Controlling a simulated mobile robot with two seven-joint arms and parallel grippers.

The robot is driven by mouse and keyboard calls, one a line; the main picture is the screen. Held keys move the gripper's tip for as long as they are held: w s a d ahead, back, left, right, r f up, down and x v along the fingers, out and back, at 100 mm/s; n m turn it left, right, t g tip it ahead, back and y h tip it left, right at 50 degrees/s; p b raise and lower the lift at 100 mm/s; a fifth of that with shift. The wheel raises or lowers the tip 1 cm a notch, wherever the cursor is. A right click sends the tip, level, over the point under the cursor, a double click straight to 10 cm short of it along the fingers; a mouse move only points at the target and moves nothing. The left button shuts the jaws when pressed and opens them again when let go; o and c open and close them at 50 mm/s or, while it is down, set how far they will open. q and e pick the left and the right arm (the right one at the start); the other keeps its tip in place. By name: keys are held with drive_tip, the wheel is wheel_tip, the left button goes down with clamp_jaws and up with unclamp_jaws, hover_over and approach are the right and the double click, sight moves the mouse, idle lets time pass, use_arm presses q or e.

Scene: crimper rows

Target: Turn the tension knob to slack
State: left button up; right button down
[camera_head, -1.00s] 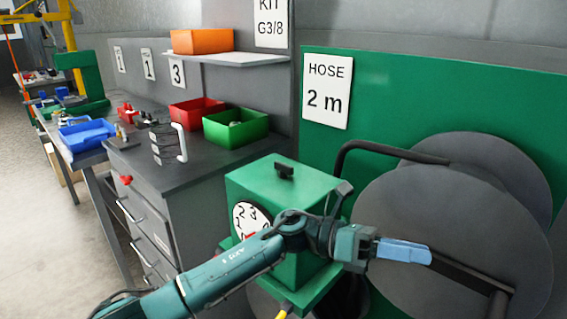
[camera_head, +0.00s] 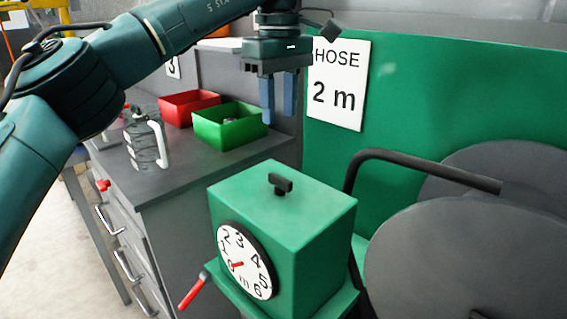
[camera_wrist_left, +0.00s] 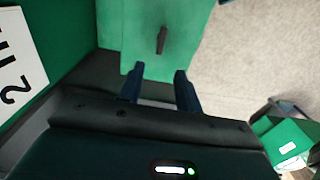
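The tension knob appears to be the small black T-shaped knob (camera_head: 280,184) on top of the green box (camera_head: 315,215). The knob also shows in the left wrist view (camera_wrist_left: 161,40), beyond the fingertips. My left gripper (camera_head: 278,112) points down above and behind the box in the head view, with its two blue fingers apart and nothing between them. In the left wrist view the gripper (camera_wrist_left: 160,85) is open and clear of the knob. No slack marking on the knob is readable. My right gripper is not in view.
A numbered dial (camera_head: 245,261) and a red-handled lever (camera_head: 193,290) are on the box's front side. A black curved bar (camera_head: 420,166) and large grey reel discs (camera_head: 460,245) stand at right. Red (camera_head: 190,108) and green (camera_head: 230,127) bins sit on the workbench behind.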

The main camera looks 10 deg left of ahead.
sight(280, 177)
use_arm(q)
drive_tip(key=f, duration=0.6)
drive_tip(key=f+b, duration=0.1)
drive_tip(key=f, duration=0.5)
drive_tip(key=shift+s+f, duration=0.2)
drive_tip(key=shift+f, duration=0.1)
drive_tip(key=shift+c, duration=0.2)
clamp_jaws()
